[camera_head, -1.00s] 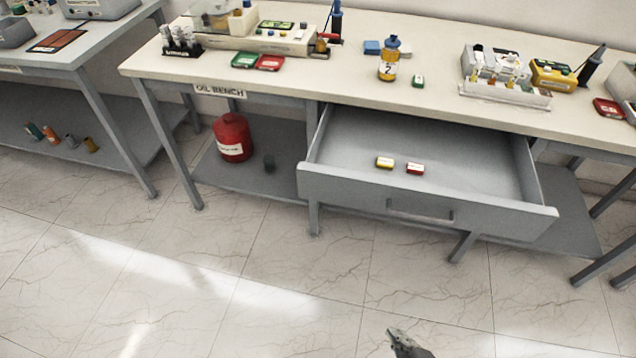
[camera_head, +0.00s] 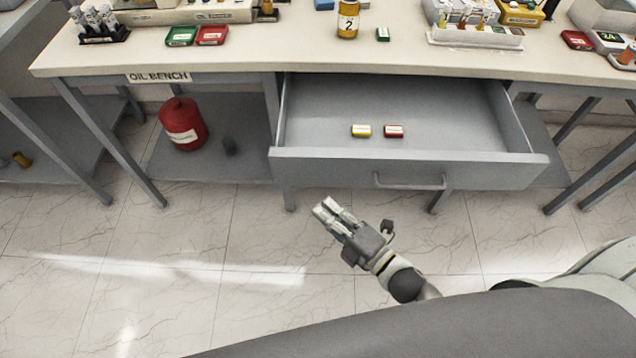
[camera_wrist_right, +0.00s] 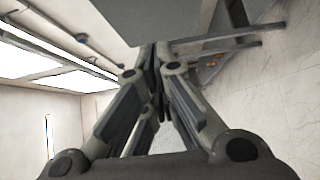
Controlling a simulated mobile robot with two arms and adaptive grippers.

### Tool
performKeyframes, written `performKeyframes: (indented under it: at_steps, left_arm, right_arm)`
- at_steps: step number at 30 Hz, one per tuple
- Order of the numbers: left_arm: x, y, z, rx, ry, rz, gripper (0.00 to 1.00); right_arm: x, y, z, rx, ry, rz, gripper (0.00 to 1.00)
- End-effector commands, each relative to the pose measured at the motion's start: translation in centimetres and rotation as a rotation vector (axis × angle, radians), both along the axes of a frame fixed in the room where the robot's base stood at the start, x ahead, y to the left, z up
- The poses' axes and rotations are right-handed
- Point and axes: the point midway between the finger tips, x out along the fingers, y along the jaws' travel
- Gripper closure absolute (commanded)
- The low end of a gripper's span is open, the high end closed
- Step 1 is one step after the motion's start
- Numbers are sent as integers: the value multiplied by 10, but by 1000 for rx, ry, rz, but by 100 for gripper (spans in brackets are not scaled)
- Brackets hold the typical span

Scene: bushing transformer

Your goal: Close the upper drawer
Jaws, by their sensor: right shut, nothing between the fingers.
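The grey upper drawer (camera_head: 330,165) is pulled out from under the bench top in the head view. Its bar handle (camera_head: 410,182) is on the front panel. A yellow box (camera_head: 361,131) and a red box (camera_head: 394,131) lie inside it. My right gripper (camera_head: 326,208) is shut and empty, in front of and below the drawer front, left of the handle, apart from it. The shut fingers also show in the right wrist view (camera_wrist_right: 155,60). My left gripper is not in view.
The oil bench top (camera_head: 290,57) carries a bottle (camera_head: 348,20), a tube rack (camera_head: 475,38) and small boxes. A red canister (camera_head: 183,124) stands on the lower shelf at left. The tiled floor before the bench is clear.

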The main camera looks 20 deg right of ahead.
Motion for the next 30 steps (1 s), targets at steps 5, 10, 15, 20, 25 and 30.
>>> performKeyframes:
  at_steps: [5,10,15,20,25,30]
  left_arm:
    - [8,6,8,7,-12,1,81]
    - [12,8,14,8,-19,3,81]
    - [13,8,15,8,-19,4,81]
    - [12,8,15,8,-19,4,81]
    - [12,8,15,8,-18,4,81]
    - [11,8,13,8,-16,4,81]
  right_arm:
    - [32,15,2,0,-1,0,100]
    - [53,7,1,0,1,0,100]
    - [63,4,0,0,1,0,100]
    - [65,3,-1,1,2,0,100]
    - [64,3,-1,1,2,0,100]
    - [68,2,-1,0,1,0,100]
